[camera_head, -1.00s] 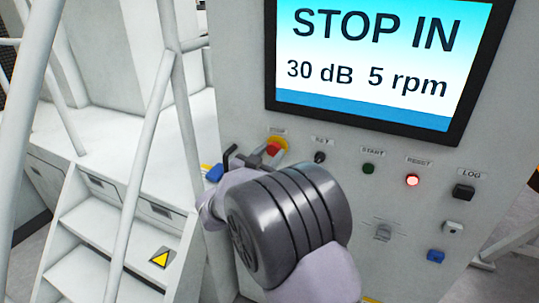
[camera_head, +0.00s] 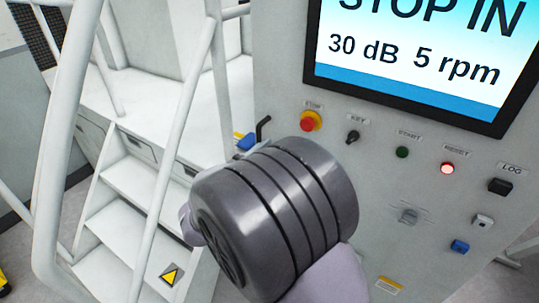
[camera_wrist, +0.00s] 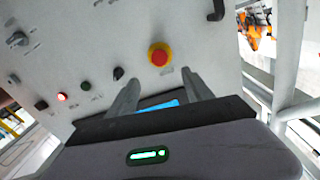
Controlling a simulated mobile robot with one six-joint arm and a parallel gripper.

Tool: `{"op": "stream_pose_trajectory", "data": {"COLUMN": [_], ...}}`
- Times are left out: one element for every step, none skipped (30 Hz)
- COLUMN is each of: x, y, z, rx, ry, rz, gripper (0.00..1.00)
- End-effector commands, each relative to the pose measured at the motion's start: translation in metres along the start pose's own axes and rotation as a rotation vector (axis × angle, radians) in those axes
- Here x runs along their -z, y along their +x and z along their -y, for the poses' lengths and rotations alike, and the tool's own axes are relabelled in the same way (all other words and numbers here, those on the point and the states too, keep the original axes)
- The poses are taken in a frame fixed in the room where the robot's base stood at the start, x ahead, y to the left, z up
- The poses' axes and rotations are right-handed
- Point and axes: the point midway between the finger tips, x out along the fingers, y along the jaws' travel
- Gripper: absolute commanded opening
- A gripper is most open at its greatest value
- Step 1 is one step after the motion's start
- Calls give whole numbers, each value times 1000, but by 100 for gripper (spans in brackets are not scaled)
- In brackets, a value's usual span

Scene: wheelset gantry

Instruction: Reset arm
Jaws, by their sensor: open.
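My arm (camera_head: 285,205) fills the lower middle of the head view, in front of the control panel. My gripper (camera_wrist: 160,92) shows in the wrist view with its two fingers apart and nothing between them but a strip of blue screen. In the head view the fingers are hidden. The red stop button (camera_head: 311,121) on its yellow collar also shows in the wrist view (camera_wrist: 159,56), beyond the fingertips and apart from them. The key switch (camera_head: 352,136), green start button (camera_head: 402,152) and lit red reset button (camera_head: 447,168) sit in a row on the panel.
The screen (camera_head: 415,60) above reads "STOP IN", "30 dB" and "5 rpm". Below LOG are a black switch (camera_head: 500,186), a white one (camera_head: 482,221) and a blue one (camera_head: 459,246). White stairs (camera_head: 130,215) with a handrail (camera_head: 185,130) stand at the left.

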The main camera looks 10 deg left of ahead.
Motion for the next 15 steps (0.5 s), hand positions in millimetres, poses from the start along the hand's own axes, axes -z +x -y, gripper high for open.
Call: {"op": "stream_pose_trajectory", "data": {"x": [1,1,1,1,0,0,0,0,0,0,0,0,0,0,0], "y": [-11,-16,-22,-25,-28,-30,-32,-32,-33,-33,-32,-32,-32,-32,-32], "z": [1,1,1,0,0,0,0,0,0,0,0,0,0,0,0], "rx": [4,2,3,1,1,1,1,0,0,-1,-1,-1,-1,-1,0], "ry": [-2,-1,-1,-1,-1,-1,-1,-1,-1,-1,-1,-1,-1,-1,-1], "rz": [0,1,0,0,0,0,0,0,0,0,0,0,0,0,0], "gripper": [59,59,59,59,59,59,59,59,59,59,59,59,59,59,59]}}
